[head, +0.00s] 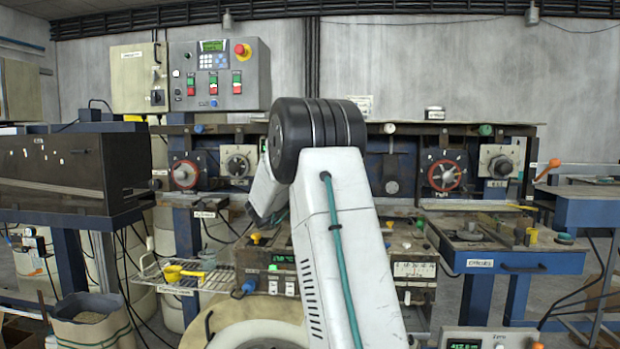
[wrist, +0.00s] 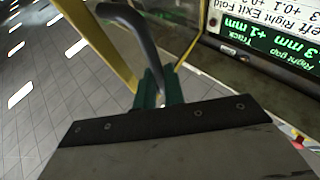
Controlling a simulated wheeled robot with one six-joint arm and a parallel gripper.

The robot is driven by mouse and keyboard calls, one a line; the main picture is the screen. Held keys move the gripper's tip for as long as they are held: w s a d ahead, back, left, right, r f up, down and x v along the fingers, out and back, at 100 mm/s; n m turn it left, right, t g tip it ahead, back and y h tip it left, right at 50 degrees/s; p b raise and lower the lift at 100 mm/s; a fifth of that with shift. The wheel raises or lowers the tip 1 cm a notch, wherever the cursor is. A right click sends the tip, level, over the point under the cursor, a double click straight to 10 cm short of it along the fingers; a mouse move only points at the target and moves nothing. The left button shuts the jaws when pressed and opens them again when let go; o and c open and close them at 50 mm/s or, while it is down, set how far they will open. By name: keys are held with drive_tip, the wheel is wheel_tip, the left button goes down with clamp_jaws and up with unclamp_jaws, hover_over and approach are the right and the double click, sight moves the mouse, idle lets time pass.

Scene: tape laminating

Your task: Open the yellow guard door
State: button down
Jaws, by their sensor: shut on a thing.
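In the wrist view, my gripper (wrist: 159,94) has green fingertips and is shut on the end of a dark, curved handle bar (wrist: 143,38). Yellow frame bars of the guard door (wrist: 97,38) run along the left of the handle and behind it to the right. I cannot tell from this close view how far the door is open. In the head view my arm stands across the middle of the machine. My gripper and the guard door are hidden there.
In the wrist view, a display panel (wrist: 268,42) with green readouts lies upside down on the right. The tiled floor (wrist: 40,100) is clear on the left. In the head view, a blue workbench (head: 520,262) stands right and a wire shelf (head: 185,280) left.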

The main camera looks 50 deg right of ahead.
drive_tip(key=shift+w+d, duration=0.15)
idle(0.3)
drive_tip(key=c, duration=1.8)
unclamp_jaws()
drive_tip(key=shift+d+f, duration=0.1)
drive_tip(key=shift+d, duration=0.1)
drive_tip(key=shift+o, duration=0.2)
drive_tip(key=v, duration=0.8)
drive_tip(key=shift+w+a, duration=0.1)
